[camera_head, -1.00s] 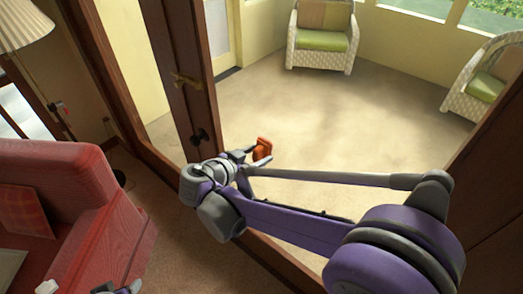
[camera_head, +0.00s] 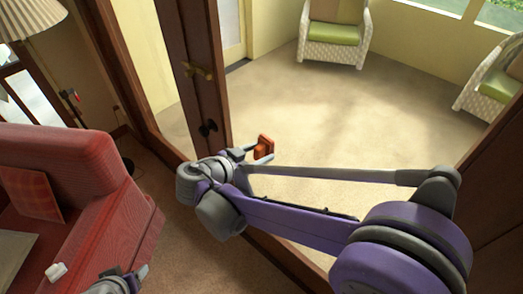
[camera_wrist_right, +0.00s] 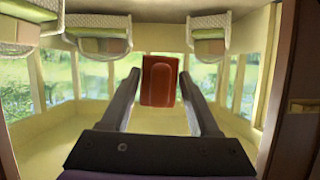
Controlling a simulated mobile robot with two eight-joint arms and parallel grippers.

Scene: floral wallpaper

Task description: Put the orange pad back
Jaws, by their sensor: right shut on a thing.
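The orange pad (camera_head: 264,147) is a small red-orange block in the fingers of my right gripper (camera_head: 257,153), held in the air in front of the doorway. In the right wrist view the pad (camera_wrist_right: 160,80) sits between the two dark fingertips, its face towards the camera. My right gripper is shut on it. My left gripper (camera_head: 125,279) shows only in part at the bottom left edge, beside the red sofa. Its fingers are too cut off to tell open from shut.
A red sofa (camera_head: 85,160) with a plaid cushion (camera_head: 32,194) fills the left; a small white object (camera_head: 56,271) lies near its front. A dark wooden door frame (camera_head: 195,75) borders the doorway. Beyond are open carpet (camera_head: 340,110) and wicker chairs (camera_head: 333,38). A lamp (camera_head: 30,18) stands far left.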

